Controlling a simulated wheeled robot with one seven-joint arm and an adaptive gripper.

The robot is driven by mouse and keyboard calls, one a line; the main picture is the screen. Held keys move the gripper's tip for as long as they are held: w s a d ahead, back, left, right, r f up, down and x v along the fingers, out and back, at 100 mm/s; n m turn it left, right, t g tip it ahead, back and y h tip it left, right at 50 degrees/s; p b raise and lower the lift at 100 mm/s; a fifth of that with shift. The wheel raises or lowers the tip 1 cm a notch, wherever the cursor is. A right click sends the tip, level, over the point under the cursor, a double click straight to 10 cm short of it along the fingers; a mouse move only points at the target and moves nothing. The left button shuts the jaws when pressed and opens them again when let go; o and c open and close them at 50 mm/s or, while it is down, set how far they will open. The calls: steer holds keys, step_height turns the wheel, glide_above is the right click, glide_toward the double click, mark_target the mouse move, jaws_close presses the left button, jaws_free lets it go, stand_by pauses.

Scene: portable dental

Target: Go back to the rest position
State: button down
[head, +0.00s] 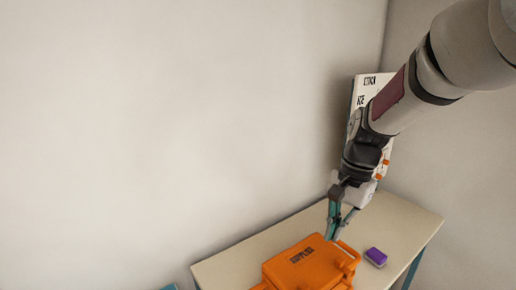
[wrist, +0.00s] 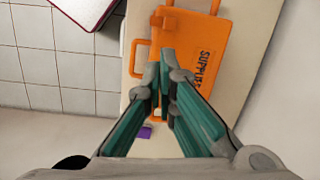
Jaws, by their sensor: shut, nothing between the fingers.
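My gripper (head: 333,236) is at the end of my arm, pointing down just above the table beside an orange case. In the wrist view my gripper (wrist: 163,62) has its teal fingers together at the tips, with nothing between them. The orange case (head: 300,268), marked "SUPPLIES", has its lid shut in the head view; the case also shows in the wrist view (wrist: 225,45), behind the fingertips. I cannot tell whether the fingertips touch the case.
The pale table (head: 405,222) holds the case and a small purple block (head: 375,256), which also shows in the wrist view (wrist: 145,132). A white board (head: 366,88) with black letters is behind my arm. The wall behind and left is bare.

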steer(key=s+r+n+t+h, duration=0.1)
steer(key=s+r+n+t, duration=0.2)
steer(key=s, duration=0.7)
steer(key=s+r+n+t+h, duration=0.1)
steer(key=s+r+n+t, duration=0.1)
steer(key=s+r+n, duration=0.4)
steer(key=s+r, duration=0.2)
steer(key=s, duration=0.2)
steer(key=shift+s+t, duration=0.4)
steer(key=shift+d, duration=0.15)
